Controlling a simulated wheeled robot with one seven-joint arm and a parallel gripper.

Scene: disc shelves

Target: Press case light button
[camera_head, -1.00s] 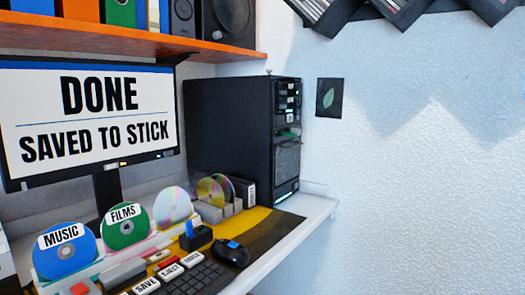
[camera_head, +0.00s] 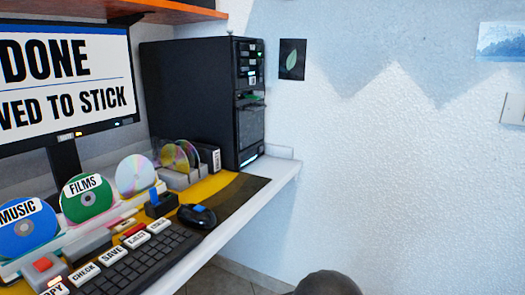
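The black computer case (camera_head: 195,95) stands upright at the back right end of the desk. Its front panel (camera_head: 250,100) faces right, with several drive slots, a green-lit spot and a bright strip near the bottom. A small knob-like piece (camera_head: 230,33) sticks up from the top of the case near its front edge. I cannot tell which part is the light button. My gripper is not in view. A dark rounded shape (camera_head: 327,284) shows at the bottom edge, and I cannot tell what it is.
The desk (camera_head: 265,190) holds a keyboard (camera_head: 140,268), a mouse (camera_head: 197,216), discs on stands (camera_head: 87,198) and labelled keys. A monitor (camera_head: 65,85) reads "DONE". An orange shelf (camera_head: 150,10) hangs above.

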